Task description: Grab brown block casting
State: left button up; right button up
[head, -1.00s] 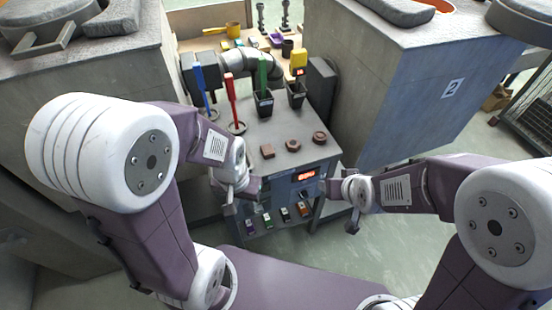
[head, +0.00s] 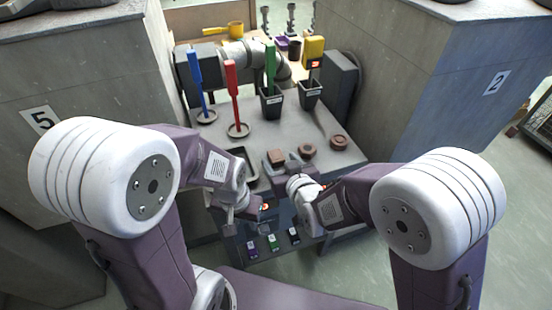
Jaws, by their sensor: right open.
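The brown block casting (head: 276,156) is a small square piece near the front edge of the grey bench top. My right gripper (head: 283,163) is open right at the block, its dark fingers close around or just beside it. I cannot tell whether they touch it. My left gripper (head: 229,226) hangs lower and to the left, in front of the bench; its fingers are too small and partly hidden to read.
Two round brown castings, a hexagonal-looking one (head: 307,150) and a ring-like one (head: 339,142), sit right of the block. Blue (head: 195,80), red (head: 232,82) and green (head: 270,65) upright handles and dark bins (head: 310,95) stand behind. Large grey cabinets flank the bench.

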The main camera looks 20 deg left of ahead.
aim_at(277, 158)
jog(key=x, duration=0.4)
jog(key=shift+w+f, duration=0.1)
jog(key=shift+w, duration=0.15)
jog(key=shift+s, duration=0.1)
jog(key=shift+c, duration=1)
grip_shut()
jog(key=shift+r, duration=0.6)
notch_tip(277, 158, up, 3)
jog(key=shift+r+p, duration=0.1)
jog(key=shift+p, duration=0.55)
jog(key=w+d+r+p, duration=0.2)
jog(key=w+r, duration=0.4)
jog(key=w, duration=0.5)
jog(key=shift+w+d+r+p, duration=0.15)
jog(key=shift+d+r+p, duration=0.2)
jog(key=shift+d, duration=0.3)
